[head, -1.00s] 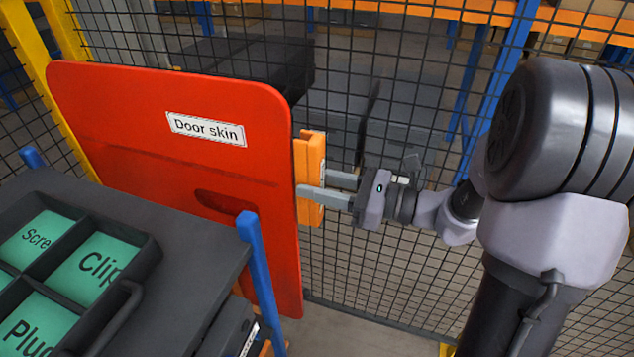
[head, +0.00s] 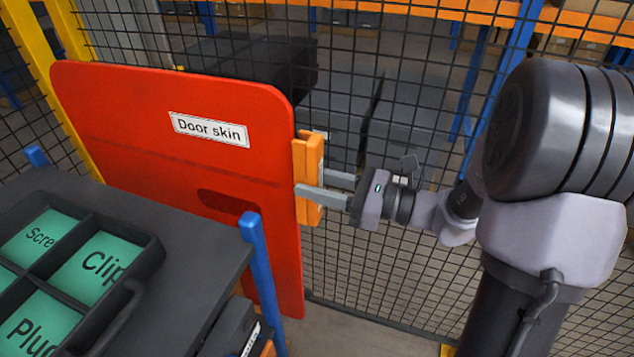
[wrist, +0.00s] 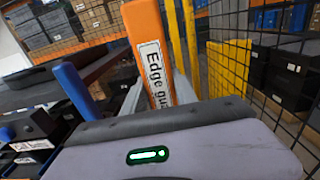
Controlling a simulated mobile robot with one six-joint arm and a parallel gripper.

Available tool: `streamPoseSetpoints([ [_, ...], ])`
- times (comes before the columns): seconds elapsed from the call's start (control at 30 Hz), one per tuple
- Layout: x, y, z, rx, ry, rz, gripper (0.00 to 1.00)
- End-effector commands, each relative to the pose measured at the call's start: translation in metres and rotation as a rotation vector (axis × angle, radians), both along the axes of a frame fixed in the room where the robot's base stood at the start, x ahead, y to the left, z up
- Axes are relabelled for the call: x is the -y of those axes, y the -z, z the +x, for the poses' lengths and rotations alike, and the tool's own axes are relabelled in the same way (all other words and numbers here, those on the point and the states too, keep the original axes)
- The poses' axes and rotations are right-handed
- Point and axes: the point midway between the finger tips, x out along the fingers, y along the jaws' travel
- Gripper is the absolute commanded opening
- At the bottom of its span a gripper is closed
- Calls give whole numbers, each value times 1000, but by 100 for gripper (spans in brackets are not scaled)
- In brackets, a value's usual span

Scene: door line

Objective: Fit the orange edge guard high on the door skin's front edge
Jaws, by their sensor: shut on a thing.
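The red door skin (head: 150,150) stands upright in the head view, with a white label reading "Door skin". The orange edge guard (head: 309,165) is upright at the upper part of the door skin's right-hand edge. It appears to meet that edge; whether it is fully seated I cannot tell. My gripper (head: 325,189) comes from the right and is shut on the guard, with the two grey fingers on either side of it. In the wrist view the guard (wrist: 150,48) rises above the gripper body, with its "Edge gu..." label partly cut off.
A dark bench (head: 165,222) at the lower left carries a divided tray (head: 152,262) with green labelled compartments. A blue post (head: 262,270) stands in front of the door skin. Wire mesh fence (head: 400,275) runs behind the door and my arm.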

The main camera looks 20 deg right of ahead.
Motion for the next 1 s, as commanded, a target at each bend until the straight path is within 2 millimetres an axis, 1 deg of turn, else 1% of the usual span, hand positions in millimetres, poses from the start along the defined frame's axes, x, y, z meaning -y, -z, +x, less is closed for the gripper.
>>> streamPoseSetpoints([
  [0.47, 0, 0, 0, 0, 0, 0, 0],
  [1.0, -7, 0, 5, 0, 0, 0, 0],
])
